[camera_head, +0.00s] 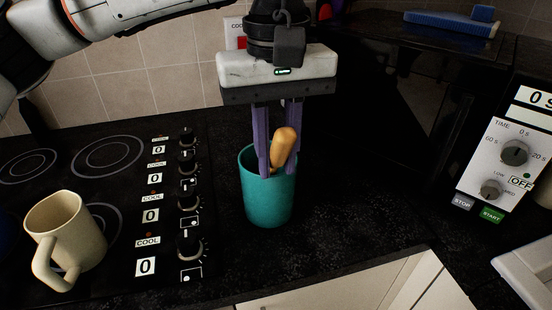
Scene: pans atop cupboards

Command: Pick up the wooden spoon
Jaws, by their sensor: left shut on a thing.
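The wooden spoon (284,146) stands tilted in a teal cup (268,201) on the dark worktop. Only its rounded light-brown upper end shows above the rim; the rest is hidden inside the cup. My left gripper (279,170) points straight down over the cup, its purple fingers reaching to the rim on both sides of the spoon. The fingers are shut on the spoon. The fingertips are at or just inside the cup's mouth. My right gripper is not in view.
A black hob (110,215) with knobs lies left of the cup. A cream mug (66,238) stands on it at the front left. A microwave panel (509,150) is at the right. The worktop (355,215) right of the cup is clear.

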